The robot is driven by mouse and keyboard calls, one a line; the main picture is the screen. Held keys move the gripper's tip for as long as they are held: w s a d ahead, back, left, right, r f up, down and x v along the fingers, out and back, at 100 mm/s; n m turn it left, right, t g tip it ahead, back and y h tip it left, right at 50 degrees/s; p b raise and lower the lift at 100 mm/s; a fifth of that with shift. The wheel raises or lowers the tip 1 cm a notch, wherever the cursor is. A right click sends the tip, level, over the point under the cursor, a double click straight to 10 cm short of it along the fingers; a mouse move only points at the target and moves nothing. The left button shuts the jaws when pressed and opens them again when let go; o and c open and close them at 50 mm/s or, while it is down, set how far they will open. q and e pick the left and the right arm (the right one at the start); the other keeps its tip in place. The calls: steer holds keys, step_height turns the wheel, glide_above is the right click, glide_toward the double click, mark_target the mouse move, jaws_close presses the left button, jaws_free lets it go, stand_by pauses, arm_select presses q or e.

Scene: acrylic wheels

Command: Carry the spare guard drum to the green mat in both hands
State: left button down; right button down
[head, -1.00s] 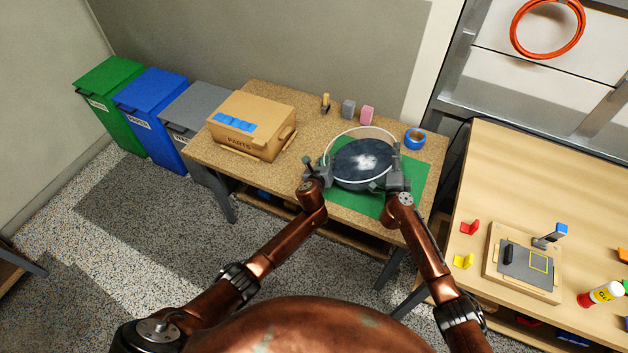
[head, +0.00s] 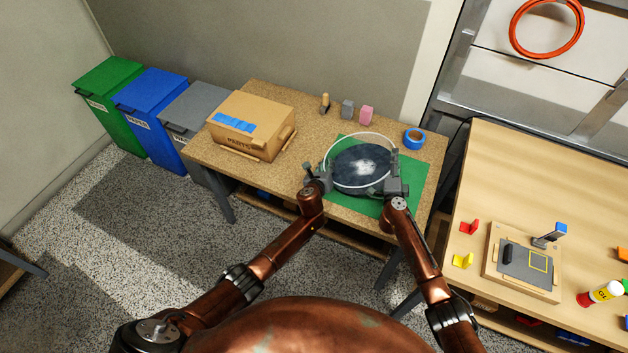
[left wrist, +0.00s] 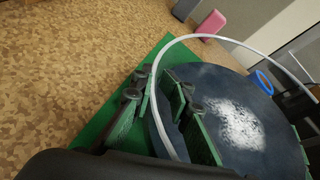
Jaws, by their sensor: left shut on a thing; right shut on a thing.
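The spare guard drum (head: 362,168) is a round, clear-walled drum with a white rim and a dark, glossy round face. It is over the green mat (head: 418,172) on the cork-topped table; I cannot tell whether it touches the mat. My left gripper (head: 326,176) is shut on the drum's left side. In the left wrist view its fingers (left wrist: 162,106) straddle the clear wall below the white rim (left wrist: 215,39). My right gripper (head: 392,184) is shut on the drum's right side. The drum hides the middle of the mat.
A cardboard parts box (head: 270,147) stands at the table's left. Blue tape (head: 414,139), a pink block (head: 366,115) and a grey block (head: 347,109) stand behind the mat. A wooden bench (head: 490,180) with a fixture is at right. Bins stand at far left.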

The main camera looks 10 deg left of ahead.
arm_select(q)
steer(key=shift+w+d, duration=0.1)
steer(key=shift+d, duration=0.25)
arm_select(e)
steer(key=shift+a+f, duration=0.2)
arm_select(q)
steer(key=c, duration=2.2)
jaws_free()
steer(key=shift+r, duration=0.1)
steer(key=o, duration=0.5)
steer(key=shift+a, duration=0.15)
steer(key=shift+c, duration=0.2)
arm_select(e)
steer(key=shift+d+r, duration=0.1)
arm_select(q)
steer(key=shift+a+f, duration=0.1)
steer(key=shift+f, duration=0.1)
arm_select(e)
steer(key=c, duration=1.5)
jaws_free()
arm_select(q)
steer(key=shift+a, duration=0.1)
arm_select(e)
steer(key=o, duration=0.5)
steer(key=shift+d, duration=0.1)
steer(key=shift+o, duration=0.2)
